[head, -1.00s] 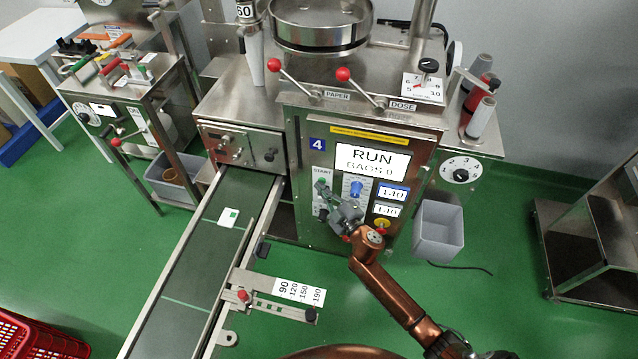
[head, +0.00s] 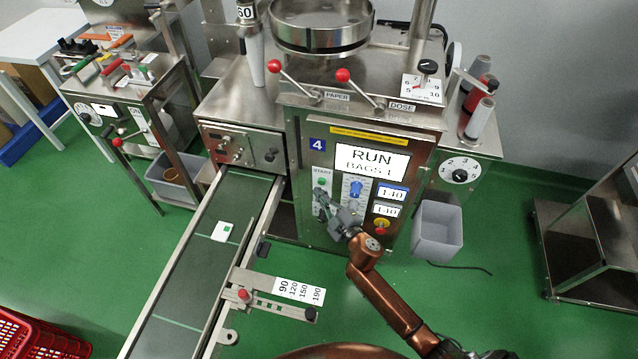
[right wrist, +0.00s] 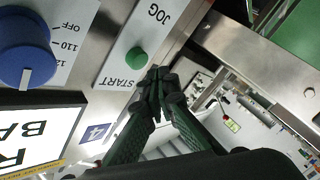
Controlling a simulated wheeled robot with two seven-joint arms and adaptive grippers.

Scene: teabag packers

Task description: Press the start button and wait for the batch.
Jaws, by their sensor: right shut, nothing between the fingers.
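The packer's front panel has a display (head: 372,160) reading RUN and BAGS 1. The green start button (head: 321,181) sits under the START label on a white plate. In the right wrist view the green button (right wrist: 136,56) shows uncovered, just beside my fingertips. My right gripper (head: 320,194) is shut and empty, close in front of the panel just below the button. It also shows shut in the right wrist view (right wrist: 156,82). A white teabag packet (head: 222,231) with a green tag lies on the conveyor belt (head: 190,285). My left gripper is out of view.
A blue knob (head: 355,188) and a red stop button on yellow (head: 381,227) are right of my gripper. Two red-knobbed levers rise above the panel. A red crate (head: 35,338) stands at lower left.

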